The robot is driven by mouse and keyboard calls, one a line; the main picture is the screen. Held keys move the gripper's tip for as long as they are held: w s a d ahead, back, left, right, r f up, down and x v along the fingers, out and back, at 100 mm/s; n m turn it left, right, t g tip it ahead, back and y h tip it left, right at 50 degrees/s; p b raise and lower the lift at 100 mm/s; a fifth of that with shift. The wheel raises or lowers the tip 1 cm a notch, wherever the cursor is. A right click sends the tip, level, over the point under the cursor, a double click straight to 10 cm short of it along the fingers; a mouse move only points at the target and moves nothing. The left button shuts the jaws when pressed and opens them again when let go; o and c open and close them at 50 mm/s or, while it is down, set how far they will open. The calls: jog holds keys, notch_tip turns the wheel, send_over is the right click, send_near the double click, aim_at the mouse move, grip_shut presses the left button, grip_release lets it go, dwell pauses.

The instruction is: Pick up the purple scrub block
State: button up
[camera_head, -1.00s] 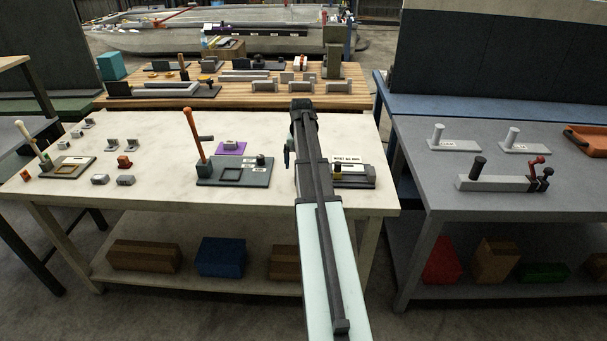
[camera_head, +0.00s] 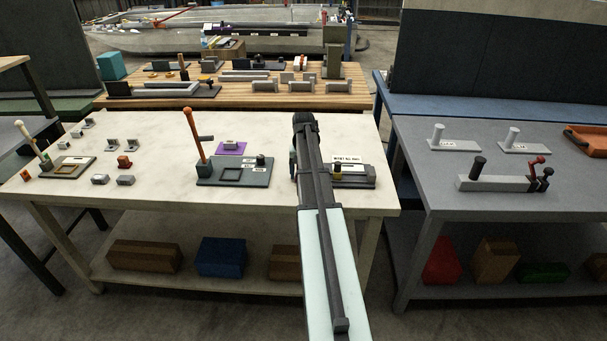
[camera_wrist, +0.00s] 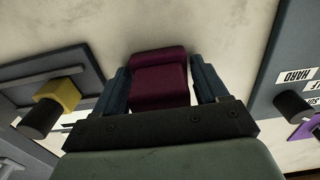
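The purple scrub block (camera_wrist: 160,78), dark maroon-purple, shows in the wrist view between the two fingers of my gripper (camera_wrist: 161,88). The fingers stand on either side of it, with what look like narrow gaps, so my gripper appears open around it. Its lower near part is hidden by the gripper's dark crossbar. In the head view my arm hides the block; my gripper (camera_head: 294,165) is over the white table between two dark fixtures.
A dark fixture (camera_head: 226,172) with an orange upright handle stands left of my gripper; another fixture (camera_head: 358,182) stands right. A purple mat (camera_head: 231,153) with a grey block lies behind the left fixture. Small grey pieces are at the table's left. The white table (camera_head: 160,185) is bare in between.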

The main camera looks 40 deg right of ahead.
jog(key=c, duration=0.8)
jog(key=shift+o, duration=0.2)
jog(key=shift+r, duration=0.1)
notch_tip(320, 180, up, 10)
jog(key=shift+f, duration=0.1)
